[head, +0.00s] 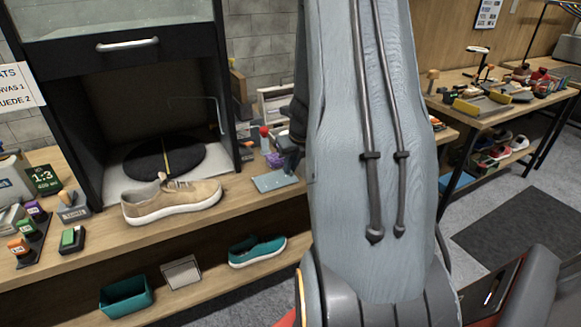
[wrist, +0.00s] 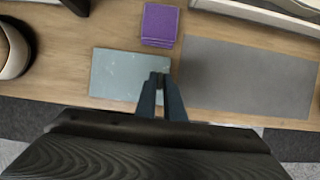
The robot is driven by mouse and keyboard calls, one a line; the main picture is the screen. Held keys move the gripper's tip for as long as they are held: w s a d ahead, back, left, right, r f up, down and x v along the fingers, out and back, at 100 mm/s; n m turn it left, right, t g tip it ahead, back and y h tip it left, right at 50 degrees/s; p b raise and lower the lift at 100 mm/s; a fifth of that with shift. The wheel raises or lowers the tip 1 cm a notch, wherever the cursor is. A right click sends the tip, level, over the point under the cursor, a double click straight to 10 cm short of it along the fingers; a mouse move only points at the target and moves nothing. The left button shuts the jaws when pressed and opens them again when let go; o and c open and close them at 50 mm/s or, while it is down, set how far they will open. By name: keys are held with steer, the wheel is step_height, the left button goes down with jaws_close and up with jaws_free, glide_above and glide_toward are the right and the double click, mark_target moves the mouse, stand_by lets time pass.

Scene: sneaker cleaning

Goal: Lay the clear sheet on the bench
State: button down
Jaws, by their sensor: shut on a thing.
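The clear sheet (head: 275,181) is a pale blue-grey, see-through rectangle near the bench's front edge, right of the tan shoe. It also shows in the wrist view (wrist: 115,75), flat and level with the bench (wrist: 60,65). My gripper (wrist: 158,80) is shut on the sheet's right part, with both dark fingertips close together over it. In the head view my gripper (head: 288,158) shows only partly beside my arm. I cannot tell whether the sheet touches the bench or hovers just above it.
A purple stack (wrist: 160,24) lies just behind the sheet. A grey mat (wrist: 248,76) lies right of it. The tan shoe (head: 172,202) stands left, before the open cabinet (head: 160,100). A teal shoe (head: 257,250) sits on the shelf below.

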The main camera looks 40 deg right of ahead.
steer(key=shift+f, duration=0.1)
steer(key=c, duration=1.9)
jaws_free()
steer(key=shift+o, duration=0.2)
